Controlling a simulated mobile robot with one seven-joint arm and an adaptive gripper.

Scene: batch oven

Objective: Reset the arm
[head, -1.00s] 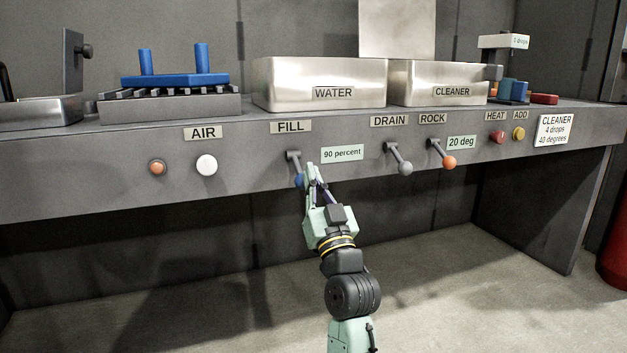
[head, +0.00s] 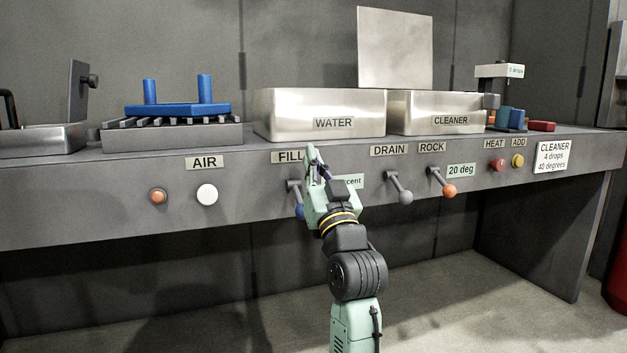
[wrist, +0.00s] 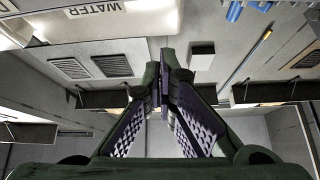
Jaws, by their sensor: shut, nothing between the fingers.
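My gripper (head: 316,158) is raised in front of the grey bench panel, at the height of the FILL label (head: 288,157), and hides part of it. Its fingers are shut with nothing between them, as the wrist view also shows (wrist: 165,85). The FILL lever with a blue knob (head: 299,212) hangs down just left of my gripper and is partly hidden by it. In the picture my gripper overlaps the lever; whether they touch I cannot tell. The percent label (head: 352,181) is partly covered.
The WATER tank (head: 320,110) and CLEANER tank (head: 436,112) stand on the bench above. To the right are the DRAIN lever (head: 404,196) and ROCK lever (head: 449,189). AIR buttons (head: 206,194) sit to the left. The floor (head: 450,310) below is clear.

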